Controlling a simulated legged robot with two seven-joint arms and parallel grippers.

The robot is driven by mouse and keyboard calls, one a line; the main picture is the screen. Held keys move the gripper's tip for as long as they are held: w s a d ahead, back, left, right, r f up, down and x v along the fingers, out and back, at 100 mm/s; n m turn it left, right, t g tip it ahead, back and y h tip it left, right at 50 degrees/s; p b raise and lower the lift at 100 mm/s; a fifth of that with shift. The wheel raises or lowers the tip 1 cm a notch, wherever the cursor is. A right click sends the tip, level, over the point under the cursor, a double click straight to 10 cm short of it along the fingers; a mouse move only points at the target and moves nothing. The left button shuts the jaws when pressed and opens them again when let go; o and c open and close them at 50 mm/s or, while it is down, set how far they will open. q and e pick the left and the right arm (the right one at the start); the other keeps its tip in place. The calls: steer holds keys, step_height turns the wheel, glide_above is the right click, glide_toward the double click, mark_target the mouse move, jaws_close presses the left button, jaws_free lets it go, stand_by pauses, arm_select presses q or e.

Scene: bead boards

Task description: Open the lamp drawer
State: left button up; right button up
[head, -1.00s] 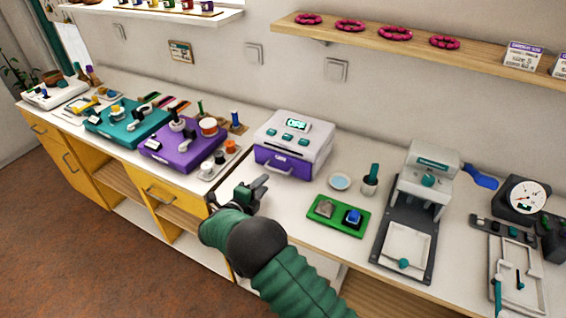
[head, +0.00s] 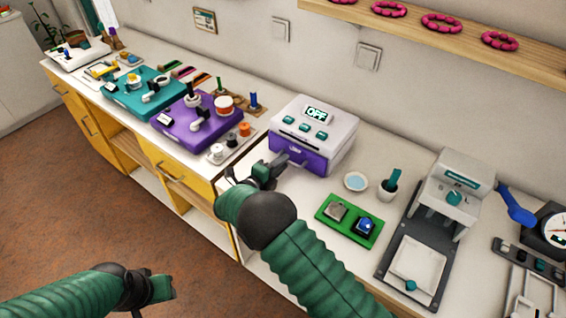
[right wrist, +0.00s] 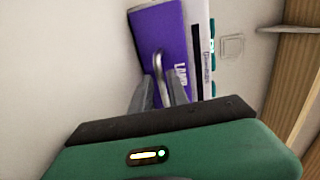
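The lamp unit (head: 335,125) is a white box with teal buttons and a screen reading OFF, on the bench. Its purple drawer front (head: 299,158) faces the bench's front edge and looks closed. In the right wrist view the purple front (right wrist: 160,35) carries the word LAMP and a grey bar handle (right wrist: 159,70). My right gripper (head: 268,172) is in front of the drawer. In the right wrist view its two fingers (right wrist: 160,88) are apart, with the handle showing between them; I cannot tell whether they touch it. My left gripper (head: 158,289) is low at the left, away from the bench.
Left of the lamp unit are a purple case (head: 197,120) and a small tray with pots (head: 232,146). To its right are a blue-filled dish (head: 356,182), a green tray (head: 331,220) and a press (head: 455,190). A shelf with pink bead rings (head: 470,45) hangs above.

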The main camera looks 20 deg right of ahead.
steer(key=shift+c, duration=1.1)
steer(key=shift+d, duration=0.3)
jaws_close()
steer(key=shift+d+f, duration=0.15)
steer(key=shift+d, duration=0.45)
steer(key=shift+a+f, duration=0.1)
steer(key=shift+a, duration=0.15)
